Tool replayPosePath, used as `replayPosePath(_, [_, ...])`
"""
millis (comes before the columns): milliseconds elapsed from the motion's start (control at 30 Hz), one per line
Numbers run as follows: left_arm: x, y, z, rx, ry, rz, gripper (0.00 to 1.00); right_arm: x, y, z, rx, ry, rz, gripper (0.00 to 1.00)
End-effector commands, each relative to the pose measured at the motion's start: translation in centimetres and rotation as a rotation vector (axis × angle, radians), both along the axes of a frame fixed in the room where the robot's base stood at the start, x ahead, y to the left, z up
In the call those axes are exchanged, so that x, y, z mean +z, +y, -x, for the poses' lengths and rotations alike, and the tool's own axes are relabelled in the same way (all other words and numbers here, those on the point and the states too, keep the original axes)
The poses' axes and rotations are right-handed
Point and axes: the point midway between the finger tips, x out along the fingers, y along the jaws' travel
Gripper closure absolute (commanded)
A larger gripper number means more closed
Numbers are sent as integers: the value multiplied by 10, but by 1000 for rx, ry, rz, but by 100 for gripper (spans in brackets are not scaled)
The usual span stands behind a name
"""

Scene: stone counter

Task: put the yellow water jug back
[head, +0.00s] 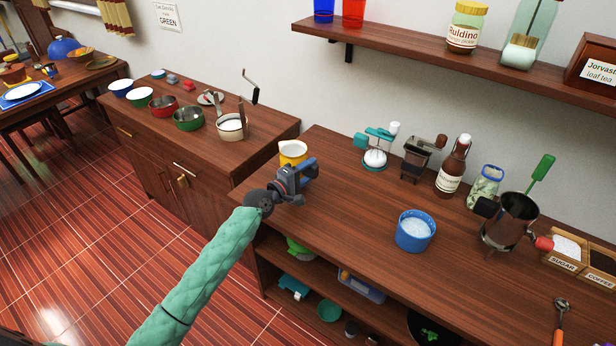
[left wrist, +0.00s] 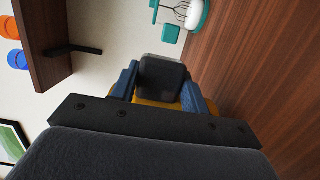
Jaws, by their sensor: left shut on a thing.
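The yellow water jug (head: 292,152) stands upright on the wooden counter near its left end, its pale rim showing above my gripper. My left gripper (head: 306,172) is at the near right side of the jug, shut on it. In the left wrist view, the blue fingers (left wrist: 160,85) close around a dark block, with a strip of the yellow jug (left wrist: 150,104) behind. The grip point itself is mostly hidden by the gripper. My right gripper is not in view.
A blue tub (head: 415,232) with white contents, a teal mixer (head: 376,150), a dark grinder (head: 422,158) and a brown bottle (head: 452,168) stand on the counter. A wall shelf (head: 420,52) runs above. Counter between jug and tub is clear. Bowls (head: 163,106) sit on the left cabinet.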

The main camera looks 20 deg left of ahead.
Motion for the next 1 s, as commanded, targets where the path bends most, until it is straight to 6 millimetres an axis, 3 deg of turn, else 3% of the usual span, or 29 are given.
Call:
replayPosePath(233, [-22,1,0,1,-2,-1,100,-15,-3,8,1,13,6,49])
replayPosePath(800, [-25,0,0,1,-2,-1,100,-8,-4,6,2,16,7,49])
replayPosePath(833, [-26,0,0,1,0,-1,49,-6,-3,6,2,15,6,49])
replayPosePath(900, [-26,0,0,0,0,-1,35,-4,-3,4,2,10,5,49])
replayPosePath(1000, [-26,0,0,1,0,-1,33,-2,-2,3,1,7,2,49])
